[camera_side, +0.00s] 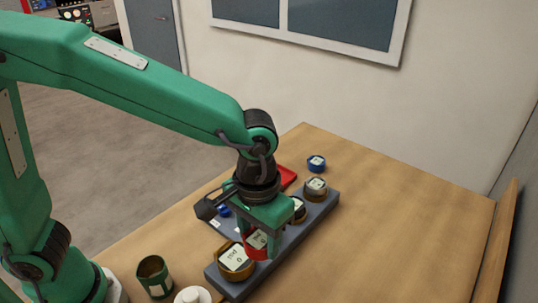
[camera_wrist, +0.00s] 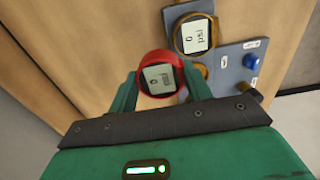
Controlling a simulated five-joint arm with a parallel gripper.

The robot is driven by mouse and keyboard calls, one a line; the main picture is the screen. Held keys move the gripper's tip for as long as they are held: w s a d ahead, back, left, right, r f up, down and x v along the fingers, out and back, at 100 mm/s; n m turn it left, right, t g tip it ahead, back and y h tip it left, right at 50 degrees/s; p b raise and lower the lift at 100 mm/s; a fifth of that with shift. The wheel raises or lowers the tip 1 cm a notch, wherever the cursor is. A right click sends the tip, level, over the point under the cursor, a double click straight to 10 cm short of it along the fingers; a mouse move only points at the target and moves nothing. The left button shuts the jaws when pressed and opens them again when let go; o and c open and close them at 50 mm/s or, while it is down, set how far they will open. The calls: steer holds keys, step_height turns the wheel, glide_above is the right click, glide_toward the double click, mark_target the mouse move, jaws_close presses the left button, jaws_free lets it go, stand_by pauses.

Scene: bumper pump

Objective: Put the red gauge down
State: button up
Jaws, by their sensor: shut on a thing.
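The red gauge (camera_side: 257,244) has a round red body and a pale square display. My gripper (camera_side: 262,247) is shut on it, and the fingers hold it from both sides. In the side view it overlaps the grey board (camera_side: 312,222), between brass-rimmed gauges. In the wrist view the red gauge (camera_wrist: 160,80) sits between my fingers (camera_wrist: 160,88), its face toward the camera. Part of a brass ring (camera_wrist: 200,71) shows behind its right edge. The gauge's underside is hidden, so I cannot tell whether it touches the board.
A blue gauge (camera_side: 316,163) is on the table beyond. A green mug (camera_side: 155,276) stands front left. The table's right is clear.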

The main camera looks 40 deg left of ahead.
steer(key=shift+w, duration=0.15)
steer(key=w+a+f, duration=0.2)
steer(key=w+a, duration=0.4)
steer(key=w, duration=0.6)
steer(key=w+a+f, duration=0.2)
steer(key=w+a, duration=0.4)
steer(key=w, duration=0.7)
steer(key=w+a+f, duration=0.2)
steer(key=a, duration=0.1)
steer(key=w+a+f, duration=0.2)
steer(key=a, duration=0.1)
steer(key=w+a+f, duration=0.1)
steer(key=a+f, duration=0.2)
steer(key=shift+w+a, duration=0.35)
steer(key=shift+w, duration=0.05)
steer(key=shift+f, duration=1.95)
steer(key=shift+f, duration=0.15)
